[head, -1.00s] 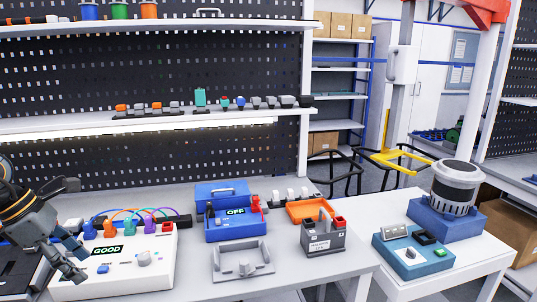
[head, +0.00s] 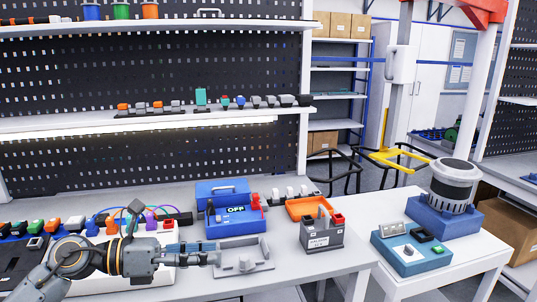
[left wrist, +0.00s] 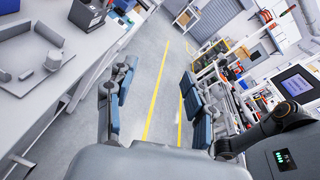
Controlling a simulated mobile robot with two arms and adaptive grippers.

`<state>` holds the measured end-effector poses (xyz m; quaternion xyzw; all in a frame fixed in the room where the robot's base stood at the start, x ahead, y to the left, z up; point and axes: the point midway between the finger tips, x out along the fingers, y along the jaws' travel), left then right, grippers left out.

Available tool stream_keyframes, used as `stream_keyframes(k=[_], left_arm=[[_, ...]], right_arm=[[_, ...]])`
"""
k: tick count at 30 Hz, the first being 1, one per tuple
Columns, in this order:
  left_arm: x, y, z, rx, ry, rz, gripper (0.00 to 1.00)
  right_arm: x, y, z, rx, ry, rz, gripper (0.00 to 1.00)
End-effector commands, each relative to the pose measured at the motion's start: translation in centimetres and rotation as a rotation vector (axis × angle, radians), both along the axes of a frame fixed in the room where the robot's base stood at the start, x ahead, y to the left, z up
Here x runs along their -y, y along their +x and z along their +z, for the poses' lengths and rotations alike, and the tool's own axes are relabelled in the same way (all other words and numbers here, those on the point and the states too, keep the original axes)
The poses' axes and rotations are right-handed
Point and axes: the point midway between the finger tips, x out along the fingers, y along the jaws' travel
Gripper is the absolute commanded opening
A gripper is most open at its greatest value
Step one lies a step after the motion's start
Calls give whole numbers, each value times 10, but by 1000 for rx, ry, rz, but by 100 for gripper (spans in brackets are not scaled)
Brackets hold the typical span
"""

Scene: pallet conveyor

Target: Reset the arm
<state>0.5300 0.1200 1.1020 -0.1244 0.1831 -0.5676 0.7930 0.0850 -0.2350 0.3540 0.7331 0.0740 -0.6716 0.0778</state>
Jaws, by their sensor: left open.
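My left gripper (head: 205,252) reaches in from the left in the head view, above the workbench (head: 305,262). Its fingers point right towards the grey fixture (head: 243,262), and I cannot tell the exact gap to it. In the left wrist view, the left gripper (left wrist: 158,95) has its two fingers well apart with only floor seen between them, so it is open and empty. My right gripper is in neither view.
A blue OFF box (head: 236,226), a dark grey battery-like block (head: 322,238) and an orange tray (head: 308,208) stand on the bench. A side table (head: 440,268) at right holds a blue control box (head: 410,254) and a round grey-white device (head: 455,184). Shelves stand behind.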

Motion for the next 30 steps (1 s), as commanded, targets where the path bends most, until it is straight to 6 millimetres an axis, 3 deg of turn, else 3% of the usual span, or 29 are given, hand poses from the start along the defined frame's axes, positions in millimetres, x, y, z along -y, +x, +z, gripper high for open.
stream_keyframes(k=[2,5,8,11,14,17,19,24,30], left_arm=[[20,-3,13,-85,-238,58,53],[23,3,29,-218,-530,170,53],[8,13,30,-384,-807,308,53],[-19,22,12,-574,-1063,474,53],[-50,25,-27,-782,-1293,669,53],[-78,14,-83,-1003,-1491,890,53],[-93,-5,-128,-1163,-1607,1064,53],[-109,-77,-228,-1508,-1777,1486,53],[-103,-160,-289,-1763,-1815,1856,53]], right_arm=[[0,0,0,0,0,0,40],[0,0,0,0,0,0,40],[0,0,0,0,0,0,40],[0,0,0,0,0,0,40],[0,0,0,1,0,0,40],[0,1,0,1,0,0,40],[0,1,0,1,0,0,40],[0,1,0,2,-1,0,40],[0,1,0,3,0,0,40]])
